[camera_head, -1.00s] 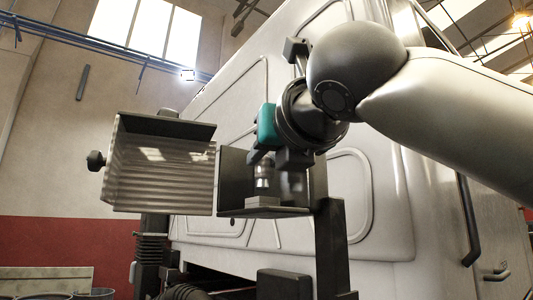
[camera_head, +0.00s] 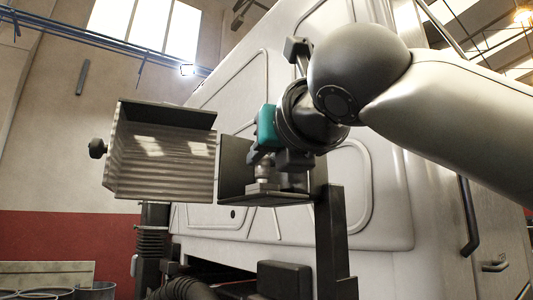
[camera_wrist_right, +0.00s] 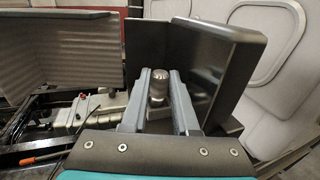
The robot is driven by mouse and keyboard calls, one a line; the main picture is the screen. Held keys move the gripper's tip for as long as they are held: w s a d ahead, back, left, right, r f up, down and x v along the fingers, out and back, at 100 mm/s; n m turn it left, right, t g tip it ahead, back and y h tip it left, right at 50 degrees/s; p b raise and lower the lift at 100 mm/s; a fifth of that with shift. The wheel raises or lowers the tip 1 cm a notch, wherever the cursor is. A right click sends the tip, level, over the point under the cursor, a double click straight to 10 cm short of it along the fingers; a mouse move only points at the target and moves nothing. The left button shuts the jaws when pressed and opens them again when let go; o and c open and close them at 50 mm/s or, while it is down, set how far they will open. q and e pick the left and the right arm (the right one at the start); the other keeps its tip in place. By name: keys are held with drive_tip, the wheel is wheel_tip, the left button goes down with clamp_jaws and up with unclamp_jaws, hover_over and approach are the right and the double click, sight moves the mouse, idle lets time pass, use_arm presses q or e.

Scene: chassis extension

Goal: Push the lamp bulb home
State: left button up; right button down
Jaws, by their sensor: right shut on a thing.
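The lamp bulb (camera_head: 263,172) is a small silvery cylinder with a rounded top. It stands upright just above the grey socket block (camera_head: 263,188) on the floor of the open lamp housing (camera_head: 235,168); I cannot tell how deep it sits. My right gripper (camera_head: 278,163) reaches into the housing from above and is shut on the bulb. In the right wrist view, the bulb (camera_wrist_right: 158,88) sits between the two grey fingers of the right gripper (camera_wrist_right: 158,98), which partly hide its lower part. My left gripper is not in view.
The ribbed lamp cover (camera_head: 160,165) stands swung open left of the housing. The housing's dark side wall (camera_wrist_right: 215,75) is close beside the fingers. The pale vehicle body (camera_head: 385,200) rises behind. A dark post (camera_head: 333,240) stands below on the right.

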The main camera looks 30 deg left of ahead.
drive_tip(key=c, duration=0.6)
unclamp_jaws()
